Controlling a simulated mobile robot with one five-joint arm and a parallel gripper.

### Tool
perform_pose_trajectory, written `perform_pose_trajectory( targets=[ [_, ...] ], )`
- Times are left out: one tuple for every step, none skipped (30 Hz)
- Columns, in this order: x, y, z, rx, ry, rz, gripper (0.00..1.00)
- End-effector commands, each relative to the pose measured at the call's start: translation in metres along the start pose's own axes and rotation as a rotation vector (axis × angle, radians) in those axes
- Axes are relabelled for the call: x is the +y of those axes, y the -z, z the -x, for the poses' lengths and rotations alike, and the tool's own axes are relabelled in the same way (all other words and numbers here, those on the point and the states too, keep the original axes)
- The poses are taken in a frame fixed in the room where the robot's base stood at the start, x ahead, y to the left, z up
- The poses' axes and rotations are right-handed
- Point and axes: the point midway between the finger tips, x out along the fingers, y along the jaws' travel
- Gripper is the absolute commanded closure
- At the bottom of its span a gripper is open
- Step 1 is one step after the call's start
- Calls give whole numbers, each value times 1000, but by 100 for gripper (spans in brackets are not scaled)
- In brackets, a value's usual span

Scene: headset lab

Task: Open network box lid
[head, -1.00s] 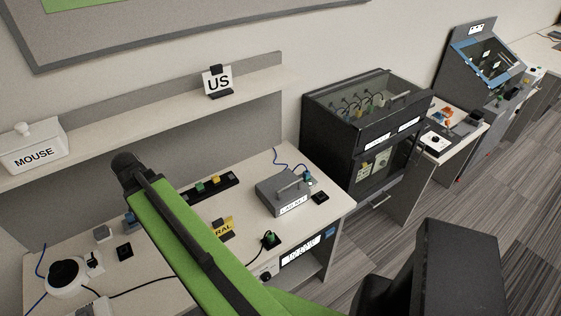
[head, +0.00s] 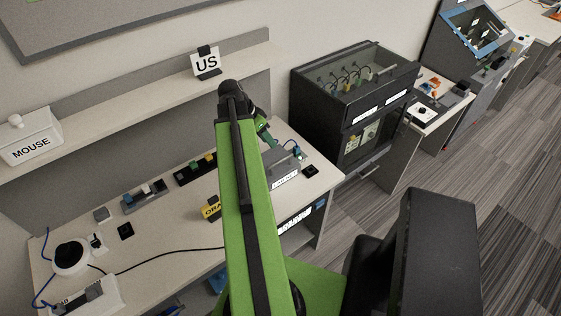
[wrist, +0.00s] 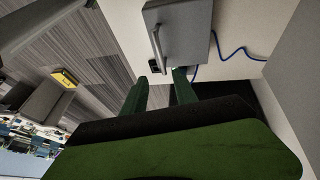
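The network box is a grey box (head: 285,179) with a white label on its front and a bar handle on top. It sits near the right end of the desk in the head view, partly hidden behind my arm. In the wrist view the box (wrist: 190,22) is at the top, with its grey handle (wrist: 158,50) at its left side. The lid looks shut. My gripper (head: 269,140) is above the back of the box in the head view. In the wrist view my gripper (wrist: 160,82) has its two green fingers apart, with nothing between them, just short of the handle.
A small black block (head: 310,170) lies right of the box, and a blue cable (wrist: 235,50) runs beside it. A rack with colored blocks (head: 195,168) is to the left. A dark glass-topped cabinet (head: 340,100) stands close on the right. A shelf (head: 130,107) runs along the wall.

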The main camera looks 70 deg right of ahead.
Motion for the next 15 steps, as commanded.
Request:
perform_pose_trajectory(
  targets=[
    [-2,-4,-23,0,0,-1,66],
    [-3,-5,-30,0,0,-1,66],
    [-2,-4,-39,0,1,-1,66],
    [-3,-4,-46,0,1,-1,66],
    [-3,-4,-53,0,1,-1,66],
    [-3,-5,-62,0,1,0,66],
    [-3,-5,-68,0,1,0,66],
    [-3,-5,-75,0,1,0,66],
    [-2,-4,-82,0,0,0,66],
    [-2,-4,-88,0,0,0,66],
    [-2,-4,-92,0,0,0,66],
    [-2,-4,-98,0,1,1,66],
    [-2,-3,-102,0,1,2,66],
    [-2,-3,-104,0,1,2,66],
    [-2,-3,-108,0,1,2,66]
  ],
)
